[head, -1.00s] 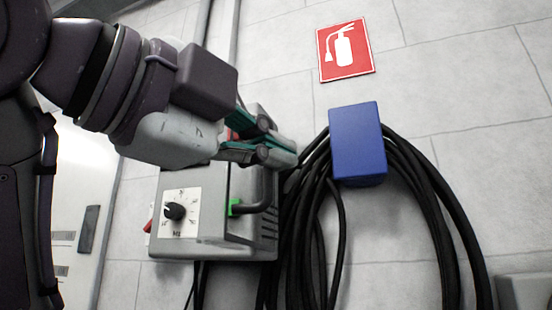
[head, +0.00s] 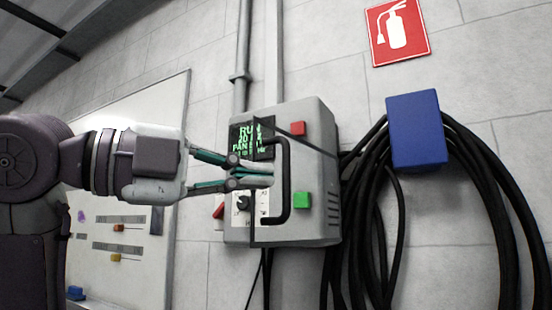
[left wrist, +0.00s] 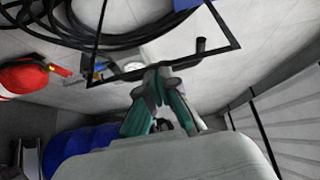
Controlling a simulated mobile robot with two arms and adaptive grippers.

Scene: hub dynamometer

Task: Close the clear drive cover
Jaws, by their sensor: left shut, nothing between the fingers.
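The grey drive box (head: 322,165) hangs on the wall in the head view, with a lit green display (head: 250,140) reading RUN. The clear cover shows mainly as a thin dark frame (head: 254,232) with a black bar handle (head: 287,185) in front of the box. Its frame also shows in the left wrist view (left wrist: 97,50). The cover seems to stand off the box face, but its angle is hard to tell. My left gripper (head: 268,174) is shut and empty, its fingertips close to the handle; contact cannot be told. In the left wrist view its fingertips (left wrist: 159,74) overlap the frame's lower edge.
A red button (head: 298,128), a green button (head: 302,200) and a knob (head: 244,202) sit on the box. Black cables hang at its right from a blue holder (head: 415,130). A whiteboard (head: 130,205) stands behind my left arm. A red extinguisher (left wrist: 25,78) shows in the wrist view.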

